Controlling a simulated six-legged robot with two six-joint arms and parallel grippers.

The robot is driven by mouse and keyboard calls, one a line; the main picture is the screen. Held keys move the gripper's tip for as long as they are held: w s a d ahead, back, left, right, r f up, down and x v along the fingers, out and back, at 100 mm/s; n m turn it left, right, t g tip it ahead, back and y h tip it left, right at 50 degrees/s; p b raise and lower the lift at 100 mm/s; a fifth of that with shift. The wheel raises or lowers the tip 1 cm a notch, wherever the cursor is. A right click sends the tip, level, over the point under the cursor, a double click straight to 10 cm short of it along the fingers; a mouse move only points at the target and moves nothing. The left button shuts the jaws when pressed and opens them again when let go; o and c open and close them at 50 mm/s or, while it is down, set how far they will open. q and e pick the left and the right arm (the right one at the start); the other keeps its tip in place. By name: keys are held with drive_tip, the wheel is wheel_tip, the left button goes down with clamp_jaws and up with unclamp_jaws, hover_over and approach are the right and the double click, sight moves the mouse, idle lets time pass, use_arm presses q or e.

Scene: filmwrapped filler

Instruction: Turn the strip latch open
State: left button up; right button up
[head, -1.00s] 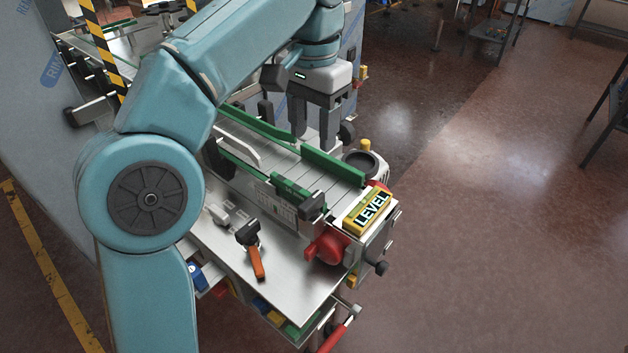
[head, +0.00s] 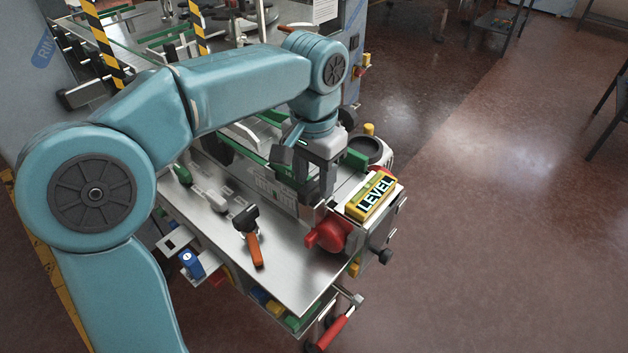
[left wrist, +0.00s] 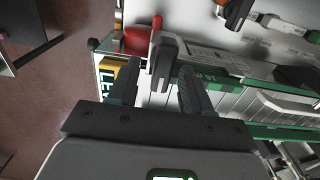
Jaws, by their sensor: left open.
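The strip latch, a dark grey block-like handle (left wrist: 165,55) at the end of the green guide strip (left wrist: 206,85), shows in the left wrist view. It stands between the two fingers of my left gripper (left wrist: 158,82), with a gap visible toward at least the right finger. In the head view my left gripper (head: 314,190) is pointed down over the near end of the conveyor and hides most of the latch. The gripper is open; I cannot tell whether a finger touches the latch. My right gripper is in neither view.
A red knob (head: 329,234) sits close below the gripper, beside the yellow LEVEL box (head: 371,197). An orange-handled lever (head: 254,250) and a white handle (head: 210,199) are on the metal plate (head: 290,270). A dark round cup (head: 366,151) stands behind.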

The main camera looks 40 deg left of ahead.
use_arm(q)
drive_tip(key=shift+s+f, duration=0.2)
drive_tip(key=shift+f, duration=0.1)
drive_tip(key=shift+a+f, duration=0.1)
drive_tip(key=shift+a, duration=0.1)
drive_tip(key=shift+w+f, duration=0.2)
drive_tip(key=shift+w, duration=0.1)
drive_tip(key=shift+c, duration=0.3)
drive_tip(key=shift+s+d+r, duration=0.1)
drive_tip(key=shift+s, duration=0.05)
drive_tip(key=c, duration=0.6)
clamp_jaws()
